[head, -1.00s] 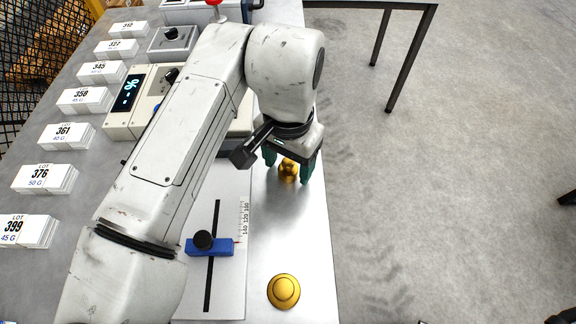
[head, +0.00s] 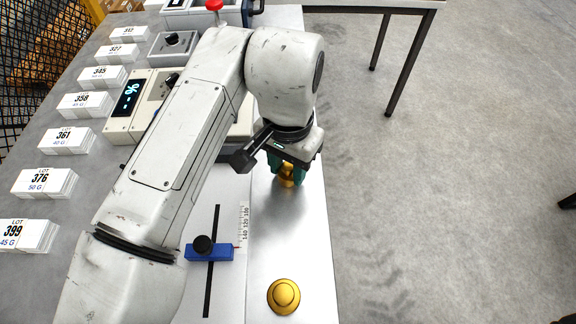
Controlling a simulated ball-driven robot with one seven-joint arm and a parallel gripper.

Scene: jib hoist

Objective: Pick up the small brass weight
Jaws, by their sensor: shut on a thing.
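The small brass weight (head: 286,178) stands upright on the bare metal strip at the right side of the bench. My gripper (head: 286,172) reaches down over it, with its green fingers closed on the weight from both sides. The fingers and gripper body hide part of the weight. I cannot tell whether its base touches the metal. A larger brass weight (head: 284,296) sits nearer on the same strip, apart from my gripper.
A white scaled plate with a blue slider (head: 209,252) and black knob lies left of the strip. Several lot card stacks (head: 46,182) line the left side. A device with a lit display (head: 130,98) stands behind my arm. Open floor lies to the right.

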